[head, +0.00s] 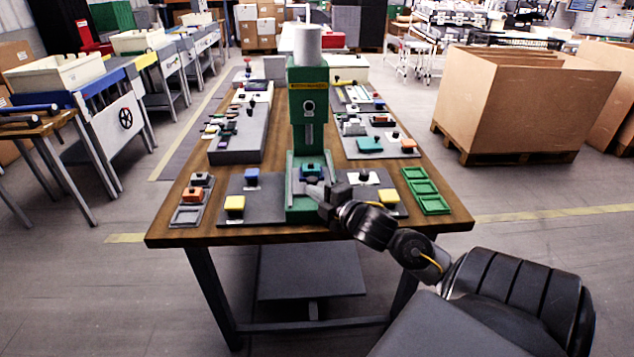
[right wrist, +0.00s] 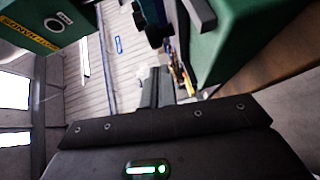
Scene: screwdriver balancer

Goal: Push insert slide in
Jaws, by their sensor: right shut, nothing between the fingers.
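The green press (head: 308,95) stands upright at the middle of the wooden table. A small blue insert (head: 311,169) sits low in the press, between its column and the front of its base; I cannot tell how far in the slide is. My right gripper (head: 317,190) is shut and empty at the front of the press base, just in front of the insert. I cannot tell whether it touches the slide. The right wrist view shows green press parts, the nearest at upper right (right wrist: 235,35), and no clear view of the insert. My left gripper is not in view.
Yellow buttons (head: 235,204) on dark plates flank the press on the wooden table (head: 280,236). A green tray (head: 426,190) lies at right, and a grey tray with an orange part (head: 192,194) at left. Large cardboard boxes (head: 515,95) stand beyond the right side.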

